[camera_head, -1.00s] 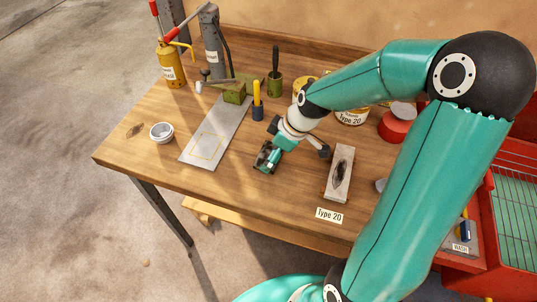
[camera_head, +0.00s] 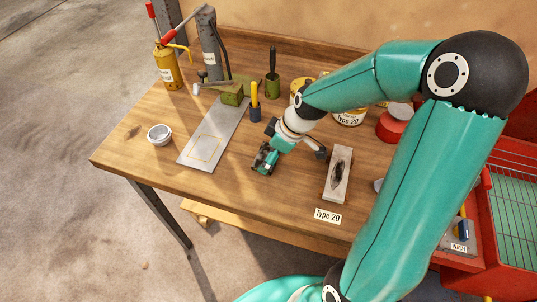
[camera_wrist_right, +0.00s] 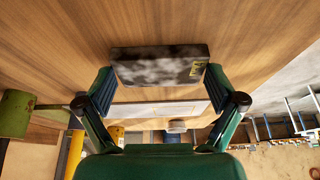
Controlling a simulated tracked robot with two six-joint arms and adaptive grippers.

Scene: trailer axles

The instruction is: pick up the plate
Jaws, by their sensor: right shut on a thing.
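The plate (camera_wrist_right: 160,66) is a dark, mottled, flat piece with a small yellow label, seen between my right fingers in the right wrist view. My right gripper (camera_wrist_right: 158,82) is shut on it, with one finger at each end. In the head view, my right gripper (camera_head: 264,160) is over the middle of the wooden bench, right of a flat grey sheet. The plate shows there only as a small dark patch, partly hidden by the fingers. I cannot tell whether it still touches the bench. My left gripper is out of view.
The grey sheet (camera_head: 198,158) with a yellow outline lies left of the gripper. A small bowl (camera_head: 159,135) stands farther left. A pale block (camera_head: 338,174) is close on the right, above a "Type 20" tag (camera_head: 327,216). The bench's front left is clear.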

